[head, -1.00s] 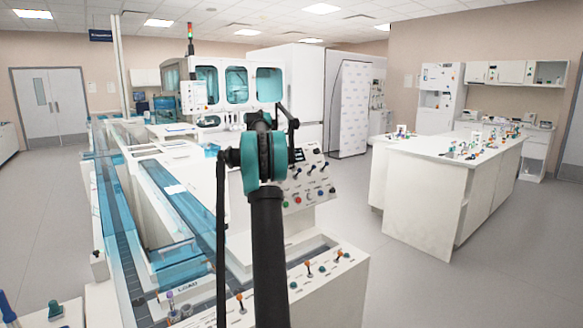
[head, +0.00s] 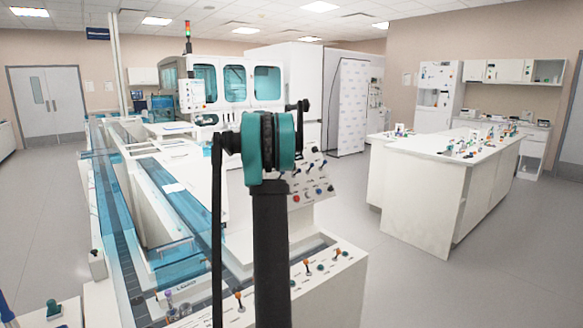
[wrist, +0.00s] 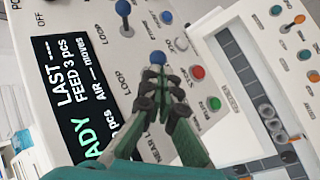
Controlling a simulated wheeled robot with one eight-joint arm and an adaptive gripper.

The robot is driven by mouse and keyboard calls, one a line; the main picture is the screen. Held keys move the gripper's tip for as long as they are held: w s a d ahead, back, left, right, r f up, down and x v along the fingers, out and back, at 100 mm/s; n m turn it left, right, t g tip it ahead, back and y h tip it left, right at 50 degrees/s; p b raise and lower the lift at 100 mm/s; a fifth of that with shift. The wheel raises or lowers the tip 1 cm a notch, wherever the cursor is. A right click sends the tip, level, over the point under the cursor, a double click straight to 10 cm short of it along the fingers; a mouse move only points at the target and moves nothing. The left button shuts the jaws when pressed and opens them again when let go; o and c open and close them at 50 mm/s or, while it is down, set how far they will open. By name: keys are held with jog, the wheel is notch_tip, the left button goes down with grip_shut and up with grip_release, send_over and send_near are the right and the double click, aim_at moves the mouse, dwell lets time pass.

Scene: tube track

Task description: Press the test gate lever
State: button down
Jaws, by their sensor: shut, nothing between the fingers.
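In the wrist view my gripper (wrist: 157,88) is shut and empty, its fingertips together over a sloping control panel. A lever with a blue ball top (wrist: 157,58) stands just beyond the fingertips; whether they touch it I cannot tell. A second blue-topped lever (wrist: 123,8) stands farther up, by a "LOOP" label. No label reading test gate is legible, so I cannot tell which lever it is. In the head view the control panel (head: 322,196) shows partly behind my arm, and my gripper is hidden.
A red button (wrist: 197,72) and a green button (wrist: 214,103) sit right of the fingertips. A dark display (wrist: 75,95) is at left. More levers, one orange-topped (wrist: 299,19), line the panel at right. In the head view a white bench (head: 440,165) stands right, with clear floor between.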

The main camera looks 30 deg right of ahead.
jog(key=s+f+m+t, duration=0.1)
jog(key=t, duration=0.2)
jog(key=shift+s+f, duration=0.15)
jog(key=shift+s, duration=0.05)
jog(key=shift+w, duration=0.1)
jog(key=shift+w+r, duration=0.2)
jog(key=shift+w, duration=0.45)
jog(key=w+a+v, duration=0.1)
jog(key=v, duration=1.2)
jog(key=shift+a+f, duration=0.3)
jog(key=shift+a, duration=0.05)
jog(key=shift+w, duration=0.15)
